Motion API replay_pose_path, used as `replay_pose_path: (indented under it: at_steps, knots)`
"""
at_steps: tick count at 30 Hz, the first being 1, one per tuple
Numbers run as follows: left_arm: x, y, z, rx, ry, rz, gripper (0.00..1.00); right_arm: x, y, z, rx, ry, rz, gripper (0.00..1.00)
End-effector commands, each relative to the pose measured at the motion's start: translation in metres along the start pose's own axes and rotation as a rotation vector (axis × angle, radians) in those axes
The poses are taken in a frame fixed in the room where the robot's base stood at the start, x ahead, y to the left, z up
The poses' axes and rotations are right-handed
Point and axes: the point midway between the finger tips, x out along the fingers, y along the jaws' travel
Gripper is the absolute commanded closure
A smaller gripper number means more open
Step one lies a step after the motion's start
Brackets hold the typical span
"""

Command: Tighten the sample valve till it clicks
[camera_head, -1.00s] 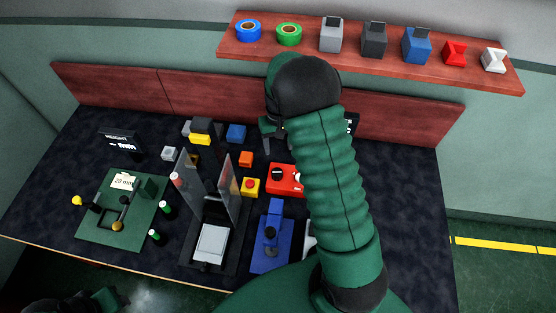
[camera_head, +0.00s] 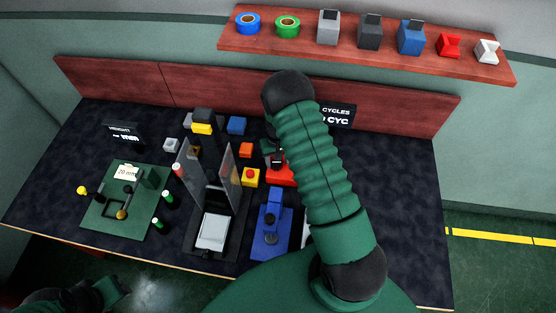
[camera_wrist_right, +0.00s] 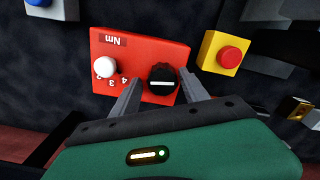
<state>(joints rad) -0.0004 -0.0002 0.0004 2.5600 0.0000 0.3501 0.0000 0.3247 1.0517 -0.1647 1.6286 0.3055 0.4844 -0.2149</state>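A red box (camera_wrist_right: 108,45) with an "Nm" label, a white round knob (camera_wrist_right: 105,67) beside the digits 3 and 4, and a black knob (camera_wrist_right: 161,77) shows in the right wrist view. I cannot tell for certain which part is the sample valve. My right gripper (camera_wrist_right: 162,85) is open, with its fingertips on either side of the black knob; contact is not clear. In the head view my right arm covers much of the red box (camera_head: 281,179). My left gripper (camera_head: 118,286) is low at the left, away from the box; its fingers are unclear.
A yellow box with a red button (camera_head: 251,177) stands next to the red box. A blue device (camera_head: 269,233) and a dark fixture with clear panels (camera_head: 229,180) stand nearer. A green board (camera_head: 110,219) lies left. The dark table (camera_head: 395,210) is clear at right.

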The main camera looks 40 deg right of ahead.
Motion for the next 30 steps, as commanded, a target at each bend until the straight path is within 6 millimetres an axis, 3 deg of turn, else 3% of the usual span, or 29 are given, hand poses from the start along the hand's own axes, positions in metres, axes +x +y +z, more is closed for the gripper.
replay_pose_path:
  at_steps: [1,11,18,25,30]
  knots:
    - [0.0001,-0.0002,0.0,-0.001,0.0,0.0,0.64,-0.0002,-0.0004,0.0,-0.001,0.0,0.0,0.56]
    - [0.0,-0.0003,0.0,-0.001,0.0,0.0,0.64,0.0008,0.0002,-0.0008,-0.003,-0.002,-0.006,0.99]
    - [0.0015,-0.0002,0.0004,0.0,0.0,0.0,0.64,0.0021,0.001,-0.0017,0.022,-0.001,-0.003,1.0]
    - [0.0079,-0.0002,0.0019,-0.001,0.0,0.0,0.64,0.0027,0.0013,-0.0019,0.288,-0.001,-0.002,1.0]
    - [0.0078,-0.0002,0.0019,-0.001,0.0,0.0,0.64,0.0015,0.0009,-0.0017,0.352,-0.001,-0.003,1.0]
